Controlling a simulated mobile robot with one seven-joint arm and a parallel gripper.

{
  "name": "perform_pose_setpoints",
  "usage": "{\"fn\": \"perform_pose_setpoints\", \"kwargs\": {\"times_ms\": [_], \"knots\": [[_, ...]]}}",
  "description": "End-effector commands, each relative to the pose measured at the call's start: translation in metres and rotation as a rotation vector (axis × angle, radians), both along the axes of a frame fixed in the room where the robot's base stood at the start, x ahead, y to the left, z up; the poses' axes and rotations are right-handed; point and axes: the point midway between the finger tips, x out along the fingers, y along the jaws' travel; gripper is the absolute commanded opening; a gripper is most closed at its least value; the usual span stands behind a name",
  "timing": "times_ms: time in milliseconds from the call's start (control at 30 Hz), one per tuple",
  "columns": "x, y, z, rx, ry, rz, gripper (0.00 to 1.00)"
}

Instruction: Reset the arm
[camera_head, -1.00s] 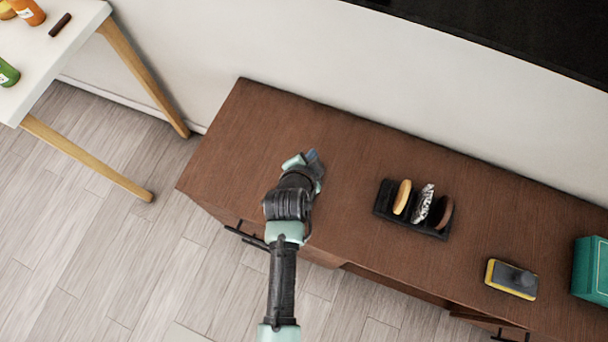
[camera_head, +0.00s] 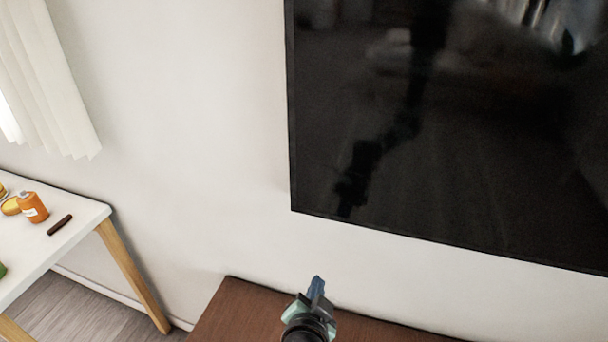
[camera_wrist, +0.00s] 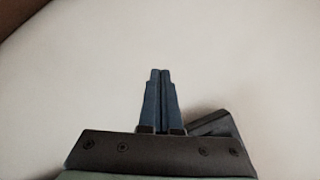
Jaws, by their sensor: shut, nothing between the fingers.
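My gripper (camera_head: 317,285) shows at the bottom centre of the head view, over the back edge of the brown wooden cabinet (camera_head: 245,310) and in front of the white wall. Its blue fingers point up toward the wall. In the wrist view the two fingers (camera_wrist: 160,75) lie side by side, shut, with nothing held. Most of my arm is out of the head view.
A large black screen (camera_head: 450,130) hangs on the wall at the upper right. A white table (camera_head: 75,240) stands at the left, with an orange bottle (camera_head: 33,207) and a dark brown bar (camera_head: 60,225) on it. A white curtain (camera_head: 45,85) hangs at the upper left.

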Motion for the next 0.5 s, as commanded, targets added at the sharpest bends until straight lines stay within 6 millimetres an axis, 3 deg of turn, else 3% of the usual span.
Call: {"fn": "perform_pose_setpoints", "kwargs": {"times_ms": [33,233,367,500], "knots": [[0.012,-0.001,0.045,-0.04,-0.07,0.026,0.0],[0.031,-0.001,0.198,-0.211,-0.324,0.102,0.0],[0.023,0.004,0.298,-0.324,-0.494,0.131,0.0],[-0.003,0.012,0.403,-0.448,-0.684,0.138,0.0]]}}
